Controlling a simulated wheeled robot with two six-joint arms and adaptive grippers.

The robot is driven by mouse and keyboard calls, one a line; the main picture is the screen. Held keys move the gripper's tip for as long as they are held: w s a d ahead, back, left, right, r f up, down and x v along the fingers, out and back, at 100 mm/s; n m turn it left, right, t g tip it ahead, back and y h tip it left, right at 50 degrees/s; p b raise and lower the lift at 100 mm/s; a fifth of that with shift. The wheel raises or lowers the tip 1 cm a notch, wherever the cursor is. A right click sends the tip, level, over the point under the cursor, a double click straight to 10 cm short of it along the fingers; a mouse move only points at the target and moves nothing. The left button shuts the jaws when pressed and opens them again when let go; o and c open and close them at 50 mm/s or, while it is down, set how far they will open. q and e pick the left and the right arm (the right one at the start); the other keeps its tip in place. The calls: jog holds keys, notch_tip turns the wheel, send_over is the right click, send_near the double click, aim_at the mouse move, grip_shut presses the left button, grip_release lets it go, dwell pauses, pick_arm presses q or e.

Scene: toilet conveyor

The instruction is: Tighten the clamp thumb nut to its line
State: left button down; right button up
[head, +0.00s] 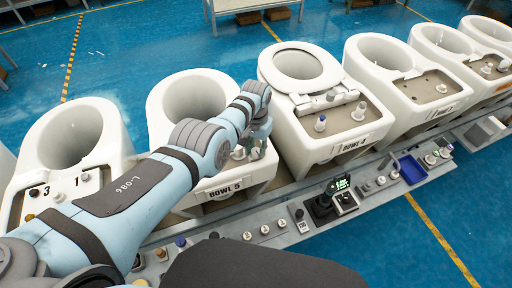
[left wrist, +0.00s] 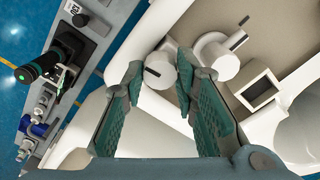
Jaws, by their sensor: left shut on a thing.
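In the left wrist view, a small white round knob with a dark line across its face, which looks like the clamp thumb nut (left wrist: 158,71), sits between my left fingertips. My left gripper (left wrist: 160,66) has green ribbed fingers, shut on this knob from both sides. In the head view my left gripper (head: 256,146) is over the right side of the deck of the toilet marked BOWL 5 (head: 224,191), and the nut is hidden there. A larger white cylinder (left wrist: 217,62) with a short dark mark beside it stands next to the nut. My right gripper is not in view.
A toilet marked BOWL 4 (head: 317,137) with a seat ring stands close on the right, another toilet (head: 77,160) on the left. A grey rail (head: 290,232) in front carries knobs, a dark device (head: 321,207) and a blue bin (head: 411,169).

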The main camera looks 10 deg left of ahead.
aim_at(256, 151)
pick_arm(q)
jog(key=shift+s+f+m, duration=0.2)
jog(key=shift+m, duration=0.3)
jog(key=c, duration=1.3)
grip_release()
jog(key=shift+w+r, duration=0.1)
jog(key=shift+w, duration=0.05)
jog(key=shift+r, duration=0.15)
jog(key=shift+w+r, duration=0.1)
jog(key=shift+r, duration=0.2)
notch_tip(256, 151, up, 11)
jog(key=shift+r, duration=0.1)
